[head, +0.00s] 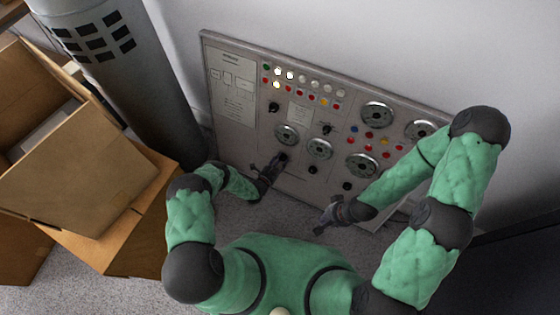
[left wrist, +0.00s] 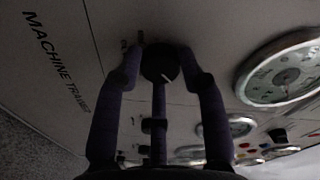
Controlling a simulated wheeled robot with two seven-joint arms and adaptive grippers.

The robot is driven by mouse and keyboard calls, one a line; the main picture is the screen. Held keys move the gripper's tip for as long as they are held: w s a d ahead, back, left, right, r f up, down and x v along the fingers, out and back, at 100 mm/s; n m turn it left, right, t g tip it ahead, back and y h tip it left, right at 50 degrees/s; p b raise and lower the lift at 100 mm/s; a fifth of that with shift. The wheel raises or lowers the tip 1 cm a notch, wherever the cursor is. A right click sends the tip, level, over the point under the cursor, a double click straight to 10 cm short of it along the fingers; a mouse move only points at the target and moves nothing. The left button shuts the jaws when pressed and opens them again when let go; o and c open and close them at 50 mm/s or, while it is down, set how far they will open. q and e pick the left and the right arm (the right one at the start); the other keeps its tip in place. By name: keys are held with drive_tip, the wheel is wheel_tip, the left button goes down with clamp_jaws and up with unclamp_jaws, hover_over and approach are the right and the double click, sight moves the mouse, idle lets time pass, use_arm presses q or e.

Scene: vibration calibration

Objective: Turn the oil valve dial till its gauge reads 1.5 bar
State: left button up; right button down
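A grey control panel (head: 232,140) leans by the wall in the head view, with several round gauges. My left gripper (head: 278,163) is at the panel's lower left, below a round gauge (head: 286,134). In the left wrist view, a black round dial (left wrist: 160,62) with a white pointer line sits between the fingertips of my left gripper (left wrist: 162,58). The fingers surround the dial closely; I cannot tell whether they press on it. A large gauge (left wrist: 281,70) shows at the right there, its reading too small to tell. My right gripper (head: 329,216) is in front of the panel, apart from the dials, apparently empty.
Other black knobs (head: 313,170) and coloured buttons lie to the right on the panel. Cardboard boxes (head: 75,170) stand at the left beside a grey cylinder (head: 120,70). The panel's lettering beside the dial includes "MACHINE" (left wrist: 48,48).

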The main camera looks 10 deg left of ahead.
use_arm(q)
drive_tip(key=c, duration=0.4)
drive_tip(key=shift+a+n, duration=0.1)
drive_tip(key=shift+n, duration=0.4)
drive_tip(key=n, duration=0.3)
drive_tip(key=shift+f+n, duration=0.1)
drive_tip(key=shift+n, duration=0.2)
drive_tip(key=shift+n+t, duration=0.3)
drive_tip(key=shift+n, duration=1.8)
drive_tip(key=o, duration=1.2)
drive_tip(key=shift+f, duration=0.1)
drive_tip(key=shift+c, duration=0.2)
